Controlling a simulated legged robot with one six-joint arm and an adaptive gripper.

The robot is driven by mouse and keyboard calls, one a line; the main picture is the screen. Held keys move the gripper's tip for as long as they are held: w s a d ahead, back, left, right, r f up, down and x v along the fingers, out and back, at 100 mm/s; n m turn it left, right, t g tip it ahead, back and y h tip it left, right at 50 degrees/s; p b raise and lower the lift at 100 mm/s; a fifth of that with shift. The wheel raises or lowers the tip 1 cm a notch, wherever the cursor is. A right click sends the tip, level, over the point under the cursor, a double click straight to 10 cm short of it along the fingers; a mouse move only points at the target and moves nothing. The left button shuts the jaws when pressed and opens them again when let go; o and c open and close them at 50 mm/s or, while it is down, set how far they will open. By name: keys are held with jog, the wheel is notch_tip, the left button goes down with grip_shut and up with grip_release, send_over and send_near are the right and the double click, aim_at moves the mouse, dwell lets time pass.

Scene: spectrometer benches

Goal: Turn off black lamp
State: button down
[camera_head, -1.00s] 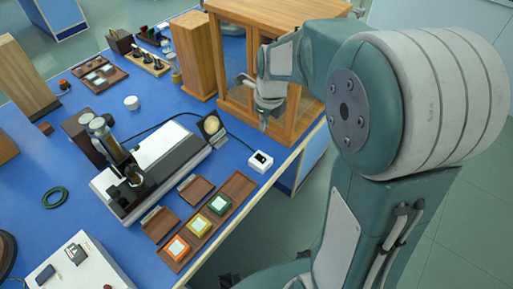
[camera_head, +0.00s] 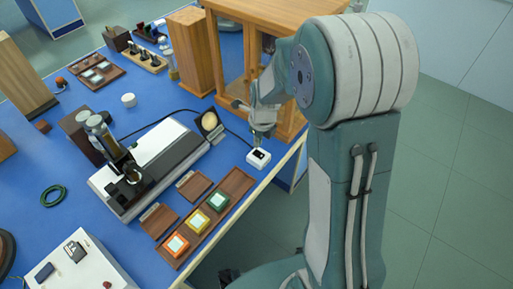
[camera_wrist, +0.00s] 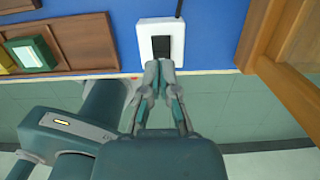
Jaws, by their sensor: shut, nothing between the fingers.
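A small white box with a black rocker (camera_head: 258,158) sits near the right edge of the blue table, with a dark cable running from it toward the lamp. It also shows in the wrist view (camera_wrist: 172,30), at the top centre. A lamp with a round, pale face (camera_head: 210,122) stands to its left at the end of the bench instrument.
A wooden cabinet with glass panes (camera_head: 236,68) stands close behind my gripper; its frame shows at right in the wrist view (camera_wrist: 295,85). A wooden tray with colored blocks (camera_head: 235,184) lies left of the box. The table edge is close.

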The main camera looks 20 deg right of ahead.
aim_at(260, 155)
jog(key=shift+w+a+f, duration=0.1)
jog(key=shift+f, duration=0.9)
jog(key=shift+w+a+f, duration=0.1)
jog(key=shift+f, duration=0.9)
jog(key=shift+f, duration=0.15)
jog(key=shift+s+d, duration=0.1)
jog(key=shift+s+d+r, duration=0.2)
jog(key=shift+s+d, duration=0.2)
jog(key=shift+s, duration=0.1)
jog(key=shift+d+r, duration=0.1)
